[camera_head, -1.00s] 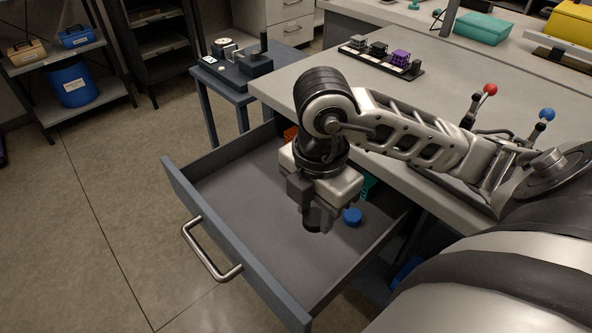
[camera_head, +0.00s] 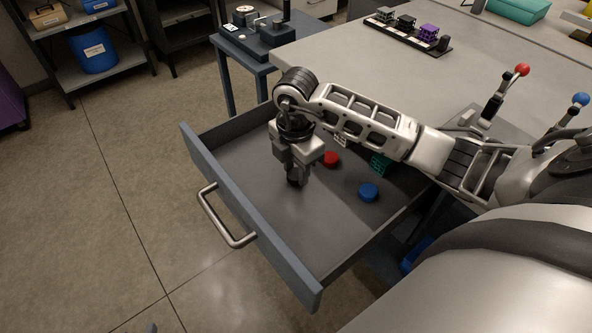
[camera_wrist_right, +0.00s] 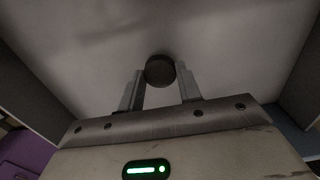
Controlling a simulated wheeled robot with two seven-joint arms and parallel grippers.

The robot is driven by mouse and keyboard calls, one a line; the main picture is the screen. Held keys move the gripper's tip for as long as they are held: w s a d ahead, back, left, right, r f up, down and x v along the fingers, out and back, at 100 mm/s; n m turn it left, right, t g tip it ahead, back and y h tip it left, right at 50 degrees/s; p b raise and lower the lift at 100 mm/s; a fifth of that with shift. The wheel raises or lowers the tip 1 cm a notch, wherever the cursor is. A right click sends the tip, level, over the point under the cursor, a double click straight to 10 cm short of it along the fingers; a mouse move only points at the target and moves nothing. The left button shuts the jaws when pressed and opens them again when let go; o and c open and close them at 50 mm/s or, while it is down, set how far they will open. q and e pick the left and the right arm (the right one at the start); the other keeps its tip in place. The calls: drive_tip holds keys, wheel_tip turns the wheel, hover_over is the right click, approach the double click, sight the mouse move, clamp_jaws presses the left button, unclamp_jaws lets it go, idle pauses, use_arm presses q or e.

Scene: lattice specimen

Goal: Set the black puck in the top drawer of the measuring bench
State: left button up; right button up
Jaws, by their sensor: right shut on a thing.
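The top drawer (camera_head: 318,225) of the measuring bench (camera_head: 385,70) is pulled out, its grey floor mostly bare. My right gripper (camera_head: 296,174) points down inside the drawer, left of its middle. It is shut on the black puck (camera_wrist_right: 159,70), which shows between the two fingertips in the right wrist view. In the head view the puck (camera_head: 293,182) is a dark shape at the fingertips, low over the drawer floor; I cannot tell whether it touches.
The drawer floor toward the front is clear. A rack of lattice pieces (camera_head: 407,28) stands on the bench top.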

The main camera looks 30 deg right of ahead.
sight(296, 174)
drive_tip(key=shift+f, duration=0.7)
drive_tip(key=shift+f, duration=0.1)
drive_tip(key=o, duration=1)
wheel_tip(296, 174, up, 12)
drive_tip(key=shift+r, duration=0.15)
